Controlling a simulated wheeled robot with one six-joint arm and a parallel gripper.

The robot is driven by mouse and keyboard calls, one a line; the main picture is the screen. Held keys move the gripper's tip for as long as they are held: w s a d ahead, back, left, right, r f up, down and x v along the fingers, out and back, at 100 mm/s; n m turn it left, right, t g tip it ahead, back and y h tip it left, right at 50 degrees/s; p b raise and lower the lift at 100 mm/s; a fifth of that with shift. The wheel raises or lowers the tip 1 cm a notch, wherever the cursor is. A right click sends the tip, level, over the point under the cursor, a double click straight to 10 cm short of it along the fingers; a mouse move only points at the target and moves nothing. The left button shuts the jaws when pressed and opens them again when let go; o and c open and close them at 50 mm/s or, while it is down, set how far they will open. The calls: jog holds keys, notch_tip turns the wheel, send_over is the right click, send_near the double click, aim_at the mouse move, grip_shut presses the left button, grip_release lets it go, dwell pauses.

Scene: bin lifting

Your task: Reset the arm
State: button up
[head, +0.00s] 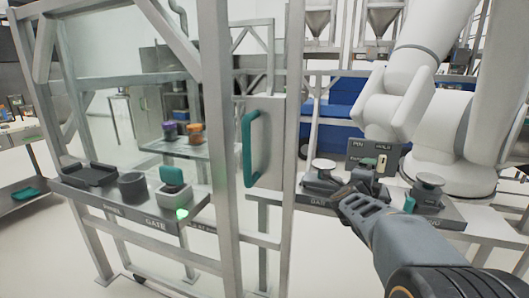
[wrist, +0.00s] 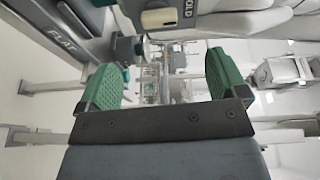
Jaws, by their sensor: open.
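My arm reaches in from the lower right in the head view. My gripper (head: 347,193) is at its far end, over the front edge of the right-hand bench and close to the dark-based device there. In the wrist view my gripper (wrist: 164,76) shows its two green ribbed pads wide apart, with nothing between them. Whether the gripper touches the device cannot be told.
A grey panel marked HOLD (head: 376,158) stands behind the gripper, with silver-topped devices (head: 428,186) on the bench. A framed door with a teal handle (head: 251,148) stands to the left.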

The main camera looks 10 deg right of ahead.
jog(key=s+a+r+n+y+p, duration=0.3)
jog(key=a+n+y+p, duration=0.3)
jog(key=a+n, duration=0.2)
jog(key=s+a+r+n+y+p, duration=0.3)
jog(key=a+n+y+p, duration=0.3)
jog(key=a, duration=0.3)
jog(key=s+a+n+g+p, duration=0.1)
jog(key=s+n+g+p, duration=0.3)
jog(key=s, duration=0.5)
jog(key=s+a+f+n+g+p, duration=0.1)
jog(key=s+n+g+p, duration=0.3)
jog(key=s+n, duration=0.4)
jog(key=shift+s+a+f+g, duration=0.3)
jog(key=shift+s+a+g, duration=0.35)
jog(key=shift+s, duration=0.25)
jog(key=shift+c, duration=0.2)
